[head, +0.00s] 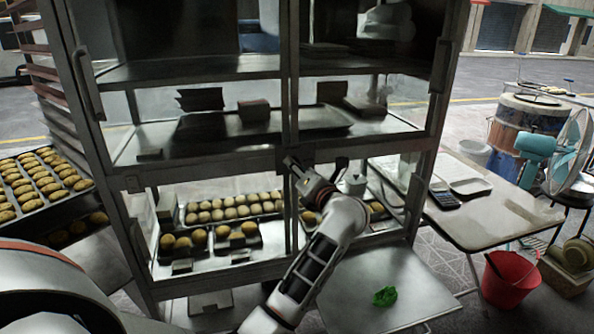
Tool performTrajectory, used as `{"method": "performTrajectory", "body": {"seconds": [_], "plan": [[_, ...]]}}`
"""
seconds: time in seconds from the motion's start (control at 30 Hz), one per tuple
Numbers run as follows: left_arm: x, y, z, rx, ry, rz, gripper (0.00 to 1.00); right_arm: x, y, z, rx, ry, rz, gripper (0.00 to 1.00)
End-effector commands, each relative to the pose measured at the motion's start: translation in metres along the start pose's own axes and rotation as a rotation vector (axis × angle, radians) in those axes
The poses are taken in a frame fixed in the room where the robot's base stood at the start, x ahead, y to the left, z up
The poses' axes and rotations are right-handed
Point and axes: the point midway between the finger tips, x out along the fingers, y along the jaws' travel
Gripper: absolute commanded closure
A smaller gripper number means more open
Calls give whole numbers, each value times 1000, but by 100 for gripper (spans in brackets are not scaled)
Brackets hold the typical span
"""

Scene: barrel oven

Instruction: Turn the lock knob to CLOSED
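A tall metal cabinet (200,157) with glass panes stands in front of me. I cannot make out the lock knob or any CLOSED marking; the area near the cabinet's centre post and middle rail is partly covered by my gripper. The arm that rises from the lower left of centre appears to be my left arm. Its gripper (294,168) is up at the middle rail by the centre post. Its fingers are small and dark there, so I cannot tell whether they are open or touch anything. My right gripper is not in view.
Trays of buns (235,207) sit inside the cabinet's lower part. A rack of filled trays (50,208) stands at left. At right are a table (500,220), a red bucket (508,283) and a turquoise fan (572,150). A green crumpled thing (385,296) lies on a pale surface (350,305) below.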

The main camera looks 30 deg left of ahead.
Motion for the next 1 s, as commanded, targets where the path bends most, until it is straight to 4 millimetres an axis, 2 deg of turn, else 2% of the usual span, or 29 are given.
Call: {"method": "performTrajectory", "body": {"seconds": [0.17,0.87,1.0], "plan": [[0,-3,-2,-163,15,-22,96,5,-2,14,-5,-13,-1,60],[0,-3,-2,-821,70,-99,96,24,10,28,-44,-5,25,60],[0,-3,-2,-949,80,-114,96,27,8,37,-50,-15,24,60]]}}
